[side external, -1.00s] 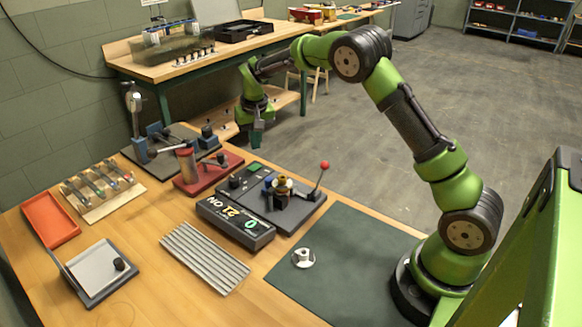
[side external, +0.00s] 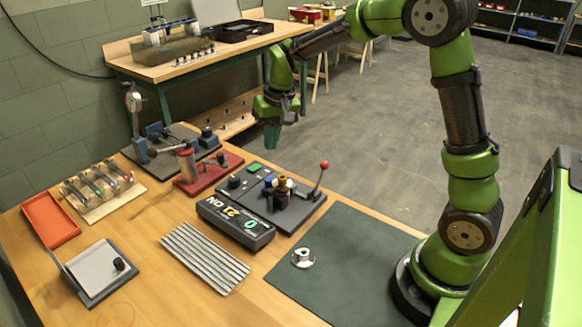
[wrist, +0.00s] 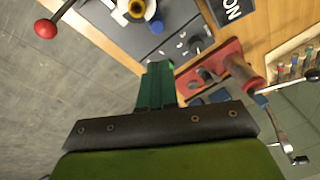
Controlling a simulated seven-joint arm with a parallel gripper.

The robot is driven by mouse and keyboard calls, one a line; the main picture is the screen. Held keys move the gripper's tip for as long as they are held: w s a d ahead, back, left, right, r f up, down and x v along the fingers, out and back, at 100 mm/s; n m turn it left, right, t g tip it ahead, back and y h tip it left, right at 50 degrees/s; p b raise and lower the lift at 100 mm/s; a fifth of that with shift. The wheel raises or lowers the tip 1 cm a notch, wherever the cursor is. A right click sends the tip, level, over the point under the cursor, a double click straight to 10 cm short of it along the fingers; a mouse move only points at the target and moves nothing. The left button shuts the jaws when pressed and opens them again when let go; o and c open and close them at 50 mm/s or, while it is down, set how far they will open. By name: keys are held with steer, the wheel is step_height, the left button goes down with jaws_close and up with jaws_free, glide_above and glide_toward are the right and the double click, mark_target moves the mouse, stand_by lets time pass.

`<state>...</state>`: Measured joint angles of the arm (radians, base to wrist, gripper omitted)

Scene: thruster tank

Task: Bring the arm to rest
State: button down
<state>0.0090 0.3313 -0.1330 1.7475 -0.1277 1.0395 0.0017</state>
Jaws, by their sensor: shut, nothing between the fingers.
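My gripper (side external: 271,137) hangs in the air, fingers pointing down, above the far edge of the table in the side external view. Its green fingers are together with nothing between them. In the wrist view, the gripper (wrist: 158,72) is shut, with the dark lever station (wrist: 165,30) beyond the fingertips and the red fixture (wrist: 220,68) to the right. In the side external view the lever station (side external: 236,184) stands apart from the gripper, nearer the camera.
A lever with a red ball (side external: 324,164) sticks up from the station. A red fixture (side external: 205,180) and a dark-based stand (side external: 135,112) are at the back left. A green mat (side external: 345,270) holds a small flanged metal part (side external: 303,257). A second bench (side external: 180,72) stands behind.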

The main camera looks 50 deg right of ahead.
steer(key=s+a+r+t, duration=0.1)
steer(key=s+a+r, duration=0.1)
steer(key=s, duration=0.5)
steer(key=s+a+r+n+t+y, duration=0.1)
steer(key=s+a+r+t, duration=0.1)
steer(key=s+r, duration=0.2)
steer(key=s+a+r+t, duration=0.2)
steer(key=s+a+r, duration=0.1)
steer(key=s, duration=0.7)
steer(key=shift+r+n, duration=0.3)
steer(key=shift+r, duration=0.05)
steer(key=shift+a, duration=0.1)
